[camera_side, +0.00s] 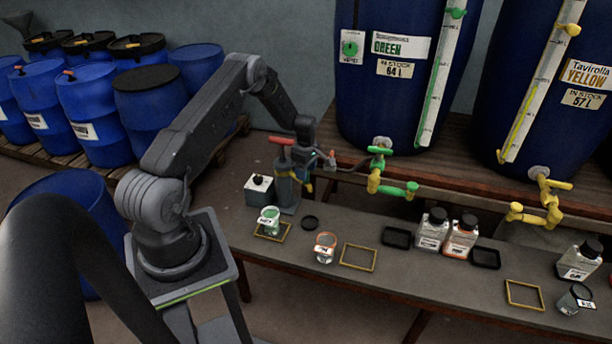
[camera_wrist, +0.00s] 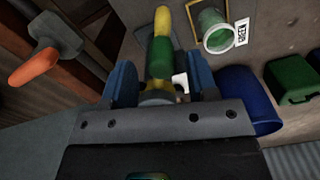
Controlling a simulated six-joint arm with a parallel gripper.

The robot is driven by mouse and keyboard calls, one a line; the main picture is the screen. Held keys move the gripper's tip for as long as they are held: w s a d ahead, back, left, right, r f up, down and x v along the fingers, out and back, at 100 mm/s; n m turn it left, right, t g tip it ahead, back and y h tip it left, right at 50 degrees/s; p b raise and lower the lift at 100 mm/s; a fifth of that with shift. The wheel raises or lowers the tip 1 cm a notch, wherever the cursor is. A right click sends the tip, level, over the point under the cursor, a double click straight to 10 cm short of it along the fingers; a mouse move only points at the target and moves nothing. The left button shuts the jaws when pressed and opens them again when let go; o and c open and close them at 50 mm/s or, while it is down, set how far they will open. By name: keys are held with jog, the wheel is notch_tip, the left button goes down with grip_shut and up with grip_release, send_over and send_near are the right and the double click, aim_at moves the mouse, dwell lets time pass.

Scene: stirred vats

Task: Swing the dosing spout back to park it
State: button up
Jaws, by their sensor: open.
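The dosing spout (camera_wrist: 161,50) is a green and yellow arm. In the wrist view it runs upward from between the fingers, with its yellow end near a beaker. In the side view only a small yellow part of the spout (camera_side: 308,187) shows beside a grey post with a red handle (camera_side: 282,141). My gripper (camera_wrist: 162,88) is open, with one blue finger on each side of the spout's green part. I cannot tell whether either finger touches it. In the side view my gripper (camera_side: 308,158) is beside the post, and its fingertips are hard to make out.
A beaker with green contents (camera_side: 269,220) stands in a yellow frame below the post; it also shows in the wrist view (camera_wrist: 218,38). An orange-rimmed beaker (camera_side: 325,247) and an empty yellow frame (camera_side: 358,257) are to its right. Green taps (camera_side: 390,187) project above the bench.

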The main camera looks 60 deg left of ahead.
notch_tip(320, 180, up, 11)
dwell(0.3)
jog(key=shift+r, duration=0.15)
jog(key=s+d+r+m+t+y, duration=0.1)
jog(key=s+d+r+m+t, duration=0.25)
jog(key=d+r+m, duration=1.35)
jog(key=s+d+r+m+t, duration=0.1)
jog(key=s+d+r+m, duration=0.2)
jog(key=s+d, duration=0.6)
jog(key=s+d+r+m+t+h, duration=0.1)
jog(key=s+d+r+m, duration=0.3)
jog(key=s+d+r, duration=0.3)
jog(key=s+d, duration=0.1)
jog(key=s, duration=0.2)
jog(key=shift+s+d+r, duration=0.15)
jog(key=shift+s+d, duration=0.05)
jog(key=shift+d, duration=0.2)
